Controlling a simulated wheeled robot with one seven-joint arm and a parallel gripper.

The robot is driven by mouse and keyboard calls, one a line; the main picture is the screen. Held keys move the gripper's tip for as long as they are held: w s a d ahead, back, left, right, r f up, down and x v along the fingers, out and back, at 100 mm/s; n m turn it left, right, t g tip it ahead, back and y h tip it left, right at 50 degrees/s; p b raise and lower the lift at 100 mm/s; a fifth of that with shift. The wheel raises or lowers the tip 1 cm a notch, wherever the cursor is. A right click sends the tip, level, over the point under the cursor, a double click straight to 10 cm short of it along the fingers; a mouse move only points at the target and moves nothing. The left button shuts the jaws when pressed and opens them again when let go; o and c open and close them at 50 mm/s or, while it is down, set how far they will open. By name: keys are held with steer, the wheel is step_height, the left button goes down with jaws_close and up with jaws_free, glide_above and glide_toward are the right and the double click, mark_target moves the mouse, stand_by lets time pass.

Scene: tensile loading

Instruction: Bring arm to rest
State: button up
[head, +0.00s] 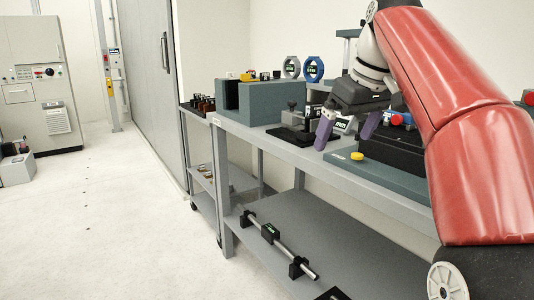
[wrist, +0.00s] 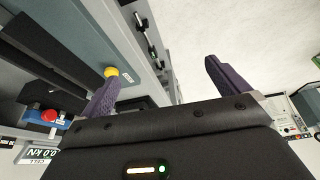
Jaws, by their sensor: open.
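My gripper (head: 346,132) hangs over the front part of the grey workbench (head: 292,150) in the head view, with its purple fingers apart and nothing between them. In the wrist view the same two purple fingers of my gripper (wrist: 160,80) are spread wide, with a bare pale floor and the bench's lower shelf behind them. My red arm comes in from the right and hides the right end of the bench.
A metal rod (head: 280,244) lies on the lower shelf (head: 330,240). The floor (head: 90,220) at left is clear.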

steer(key=s+f+m+h, duration=0.1)
steer(key=s+f+m, duration=0.2)
steer(key=s+f, duration=0.8)
steer(key=s+f+m+t+h, duration=0.1)
steer(key=s+f+m, duration=0.1)
steer(key=s+f, duration=0.9)
step_height(320, 180, down, 7)
steer(key=shift+s+d+r+m+t, duration=0.2)
steer(key=shift+m+t, duration=0.1)
steer(key=shift+m, duration=0.1)
